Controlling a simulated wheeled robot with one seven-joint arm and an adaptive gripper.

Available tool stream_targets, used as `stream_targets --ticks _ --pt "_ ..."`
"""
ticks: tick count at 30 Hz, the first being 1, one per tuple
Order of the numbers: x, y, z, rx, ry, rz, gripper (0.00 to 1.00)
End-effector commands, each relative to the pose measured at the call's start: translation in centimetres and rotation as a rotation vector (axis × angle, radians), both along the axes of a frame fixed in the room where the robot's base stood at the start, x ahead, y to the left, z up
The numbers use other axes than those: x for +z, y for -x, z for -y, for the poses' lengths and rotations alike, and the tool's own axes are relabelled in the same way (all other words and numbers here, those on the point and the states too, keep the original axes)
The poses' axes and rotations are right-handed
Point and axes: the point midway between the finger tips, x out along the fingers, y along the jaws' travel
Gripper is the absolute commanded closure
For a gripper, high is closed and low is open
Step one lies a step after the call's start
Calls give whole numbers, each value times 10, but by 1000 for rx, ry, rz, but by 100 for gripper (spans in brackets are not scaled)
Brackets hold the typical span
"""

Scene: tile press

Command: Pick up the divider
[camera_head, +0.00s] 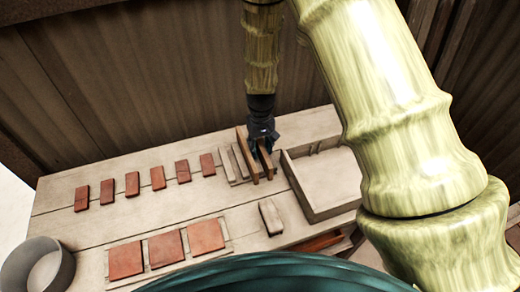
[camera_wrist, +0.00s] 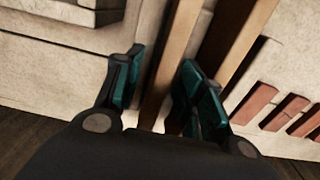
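Two thin brown upright boards stand side by side on the worktop: a left one (camera_head: 246,152) and a right one (camera_head: 264,163) in the head view. I take the right one, nearer the pale box, as the divider. My gripper (camera_head: 263,143) is over it, pointing down. In the wrist view, my gripper (camera_wrist: 165,98) has its dark green fingers apart, one on each side of this board (camera_wrist: 166,65). A gap shows between the left finger and the board. The right finger is between the two boards; whether it touches is unclear. The other board (camera_wrist: 238,40) is outside the fingers.
A pale open box (camera_head: 325,205) stands just right of the boards. Pale slats (camera_head: 228,166) stand close on their left. Several small red tiles (camera_head: 132,184) lie in a row, with larger red tiles (camera_head: 165,248) in front. A pale block (camera_head: 271,217) and grey ring (camera_head: 38,268) are nearby.

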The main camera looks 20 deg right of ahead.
Motion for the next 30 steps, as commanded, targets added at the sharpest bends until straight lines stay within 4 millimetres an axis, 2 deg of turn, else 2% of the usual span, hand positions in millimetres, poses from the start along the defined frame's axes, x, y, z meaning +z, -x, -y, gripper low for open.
stream_targets --ticks 5,12,23,30 --pt "0 0 0 0 0 0 61" --pt "0 0 0 0 0 0 100" --pt "1 0 0 1 0 1 100" --pt "17 -1 0 1 0 3 100"
